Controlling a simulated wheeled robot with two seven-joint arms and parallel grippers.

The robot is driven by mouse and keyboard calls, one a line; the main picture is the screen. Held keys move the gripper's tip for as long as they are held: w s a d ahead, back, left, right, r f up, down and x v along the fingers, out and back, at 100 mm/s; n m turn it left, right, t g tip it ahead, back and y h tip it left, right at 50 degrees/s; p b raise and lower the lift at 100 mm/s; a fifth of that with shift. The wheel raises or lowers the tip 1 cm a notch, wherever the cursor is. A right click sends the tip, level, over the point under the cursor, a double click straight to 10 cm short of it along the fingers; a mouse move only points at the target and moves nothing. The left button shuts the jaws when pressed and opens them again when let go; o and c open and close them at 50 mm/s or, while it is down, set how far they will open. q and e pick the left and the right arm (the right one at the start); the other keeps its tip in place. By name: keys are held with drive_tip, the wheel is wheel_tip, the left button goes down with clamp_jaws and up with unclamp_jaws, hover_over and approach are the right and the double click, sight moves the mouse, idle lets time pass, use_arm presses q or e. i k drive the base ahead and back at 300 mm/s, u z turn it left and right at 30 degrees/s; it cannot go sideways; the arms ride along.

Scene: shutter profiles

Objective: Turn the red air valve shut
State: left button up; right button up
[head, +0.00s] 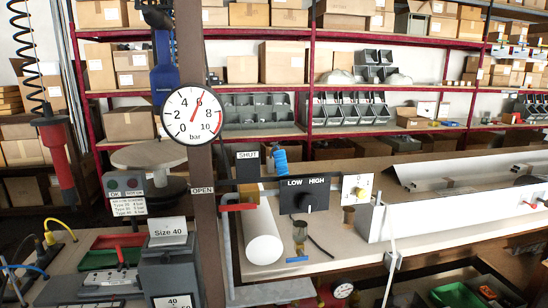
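A round pressure gauge (193,114) marked 0 to 10 bar is on a brown upright post (199,215); its needle points near 6. A small OPEN label (202,190) is on the post, and a SHUT label (247,154) stands higher, to its right. A red lever-like piece (238,207) sits just right of the OPEN label, by a small orange-red block; it looks like the valve handle, lying roughly level. The valve body is hard to make out. Neither gripper is in the head view.
A white cylinder (263,238), a black LOW/HIGH control box (304,195) and a long white profile (470,181) are on the bench right of the post. A Size 40 box (168,250) stands to its left. A red-black tool (55,150) hangs from a coil at far left.

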sight(251, 204)
drive_tip(key=z, duration=1.6)
drive_tip(key=i, duration=2.6)
drive_tip(key=u, duration=2.45)
